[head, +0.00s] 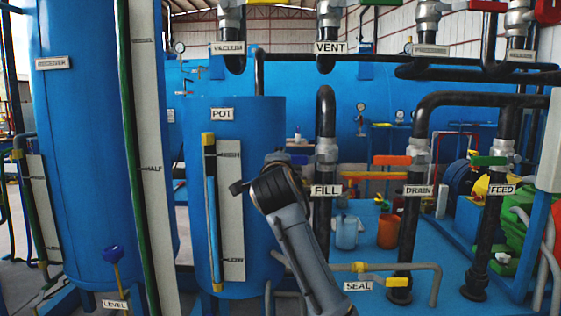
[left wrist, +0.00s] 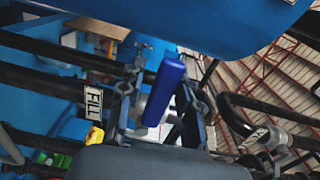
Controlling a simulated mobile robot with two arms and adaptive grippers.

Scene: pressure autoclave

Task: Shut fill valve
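The fill valve (head: 327,150) is a grey body on a dark vertical pipe, above the FILL label (head: 326,190). Its blue handle (head: 299,159) sticks out to the left, crosswise to the pipe, partly hidden behind my left arm. In the left wrist view the blue handle (left wrist: 165,92) stands between the two fingers of my left gripper (left wrist: 163,78). The fingers are apart, with a visible gap on the handle's left side; contact on the right is unclear. The FILL label (left wrist: 93,102) shows beside the left finger. My right gripper is in neither view.
The blue pot (head: 187,130) stands left of the fill pipe, with its level gauge (head: 209,200). The drain valve's orange handle (head: 392,160) and feed valve's green handle (head: 490,160) are to the right. A yellow-handled seal valve (head: 382,282) is below.

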